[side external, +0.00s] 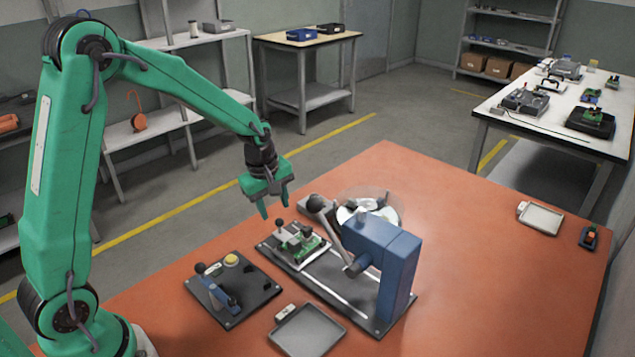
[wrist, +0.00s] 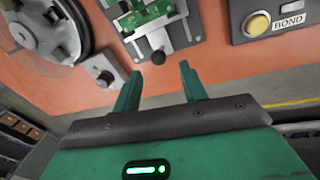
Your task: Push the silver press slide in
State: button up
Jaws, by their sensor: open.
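The silver press slide (wrist: 185,35) carries a green circuit board (wrist: 140,14) and has a black knob (wrist: 158,57) at its near end. In the side view the slide with its board (side external: 304,246) sits at the left end of the black press base, out in front of the blue press column (side external: 398,275). My gripper (side external: 275,206) hangs above and behind the slide, apart from it. In the wrist view my open fingers (wrist: 160,70) point towards the knob, which appears between and just beyond their tips. Nothing is between the fingers.
A press lever with a dark ball (side external: 316,203) rises behind the slide, near my gripper. A round dish (side external: 370,210) stands behind the column. A black panel with a yellow button (side external: 231,259) lies left; a grey tray (side external: 307,331) lies in front. The table's right side is mostly clear.

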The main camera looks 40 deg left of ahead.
aim_at(278, 219)
jog(key=shift+w+d+f, duration=0.1)
jog(key=shift+w+f, duration=0.1)
jog(key=shift+f, duration=0.85)
jog(key=shift+w+f, duration=0.2)
jog(key=shift+f, duration=0.85)
grip_shut()
